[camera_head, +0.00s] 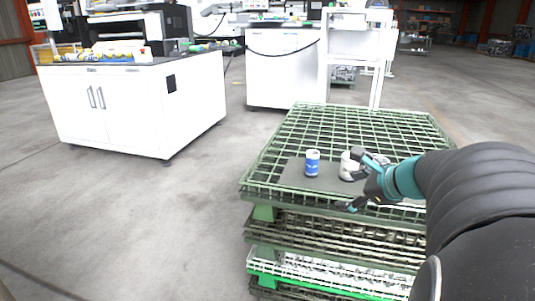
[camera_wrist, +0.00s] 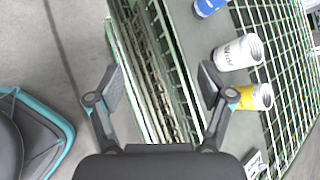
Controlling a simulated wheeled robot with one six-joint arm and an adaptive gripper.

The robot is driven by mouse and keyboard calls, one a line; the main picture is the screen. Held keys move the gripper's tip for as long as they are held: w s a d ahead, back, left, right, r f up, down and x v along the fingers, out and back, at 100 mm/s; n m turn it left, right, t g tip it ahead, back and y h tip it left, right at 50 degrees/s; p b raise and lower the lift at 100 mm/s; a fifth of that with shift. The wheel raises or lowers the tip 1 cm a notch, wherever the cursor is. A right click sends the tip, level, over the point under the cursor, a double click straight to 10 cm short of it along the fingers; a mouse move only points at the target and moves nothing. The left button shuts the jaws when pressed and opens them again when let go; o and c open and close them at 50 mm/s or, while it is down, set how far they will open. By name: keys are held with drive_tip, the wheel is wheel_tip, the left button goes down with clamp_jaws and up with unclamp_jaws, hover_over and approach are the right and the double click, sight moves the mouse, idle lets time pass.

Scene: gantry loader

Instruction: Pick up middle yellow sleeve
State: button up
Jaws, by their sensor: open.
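The yellow sleeve (camera_wrist: 262,97) has a pale open end and lies at the right in the wrist view, just beyond my right finger, which covers part of its near end. A white sleeve with dark lettering (camera_wrist: 236,53) is beside it, and a blue sleeve (camera_wrist: 207,7) is at the top edge. In the head view the blue sleeve (camera_head: 312,164) and white sleeve (camera_head: 347,166) stand upright on a grey plate (camera_head: 292,172); I cannot make out the yellow one there. My gripper (camera_wrist: 162,86) is open and empty, over the pallet edge; the head view shows it (camera_head: 353,182) beside the white sleeve.
The plate lies on a stack of green wire-mesh pallets (camera_head: 340,122). A small white item (camera_wrist: 255,165) sits near the bottom of the wrist view. White cabinets (camera_head: 130,105) stand at the back left and centre. Grey floor is clear to the left.

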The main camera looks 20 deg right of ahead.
drive_tip(key=d+r+m+t+h, duration=0.25)
drive_tip(key=d+m, duration=0.75)
drive_tip(key=d, duration=0.7)
drive_tip(key=shift+m+t+h, duration=0.25)
drive_tip(key=shift+m+t, duration=0.05)
drive_tip(key=shift+t, duration=0.25)
drive_tip(key=x, duration=0.8)
drive_tip(key=shift+d+f, duration=0.2)
drive_tip(key=shift+d, duration=0.1)
drive_tip(key=shift+x, duration=2.8)
drive_tip(key=shift+r, duration=0.15)
drive_tip(key=shift+c, duration=0.2)
clamp_jaws()
